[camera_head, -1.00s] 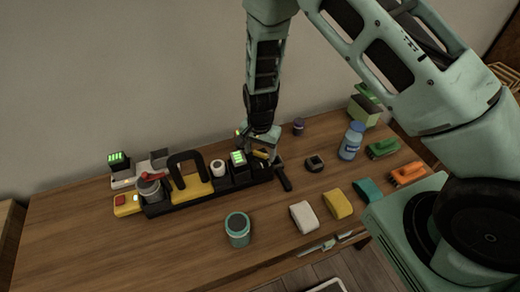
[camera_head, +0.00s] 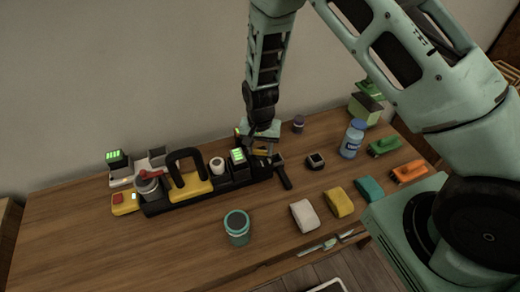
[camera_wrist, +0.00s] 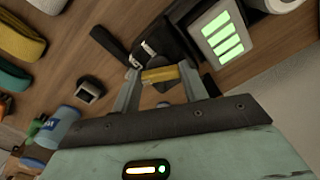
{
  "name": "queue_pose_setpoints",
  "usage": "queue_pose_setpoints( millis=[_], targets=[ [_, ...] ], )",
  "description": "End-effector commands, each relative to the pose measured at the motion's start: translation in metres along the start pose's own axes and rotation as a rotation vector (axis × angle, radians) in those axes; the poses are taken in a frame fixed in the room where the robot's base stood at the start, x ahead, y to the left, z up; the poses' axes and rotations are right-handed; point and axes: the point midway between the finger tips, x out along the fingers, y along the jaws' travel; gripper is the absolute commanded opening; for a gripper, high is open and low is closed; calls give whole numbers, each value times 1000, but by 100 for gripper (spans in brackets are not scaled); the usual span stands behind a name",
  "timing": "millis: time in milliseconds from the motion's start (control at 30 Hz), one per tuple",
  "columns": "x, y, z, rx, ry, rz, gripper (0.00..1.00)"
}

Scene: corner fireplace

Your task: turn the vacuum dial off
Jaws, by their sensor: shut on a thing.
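A long black base (camera_head: 222,190) stands on the wooden table near the wall. At its right end a short yellow bar (camera_wrist: 160,74) shows between my fingertips in the wrist view; it looks like the dial, though its marks cannot be read. My gripper (camera_wrist: 160,80) is shut on this yellow bar. In the head view my gripper (camera_head: 262,148) is at the base's right end, and its fingers partly hide the bar. A display with lit green bars (camera_head: 237,155) sits just left of it, and shows large in the wrist view (camera_wrist: 222,38).
A black handle (camera_head: 283,175) sticks out in front of the base's right end. A yellow block with a black loop handle (camera_head: 190,187) and a white cylinder (camera_head: 217,166) are further left. A teal cup (camera_head: 237,237) and a blue bottle (camera_head: 352,139) stand on the table. The front left table is clear.

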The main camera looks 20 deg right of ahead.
Motion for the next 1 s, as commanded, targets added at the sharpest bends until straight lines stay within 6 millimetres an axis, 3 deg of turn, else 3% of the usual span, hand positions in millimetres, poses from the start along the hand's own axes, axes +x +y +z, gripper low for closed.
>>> queue_pose_setpoints(
  millis=[500, 1000],
  targets=[
    [0, 1, -1, -393, 1, -1, 21],
    [-1, 1, -1, -515, 1, -1, 21]
  ],
)
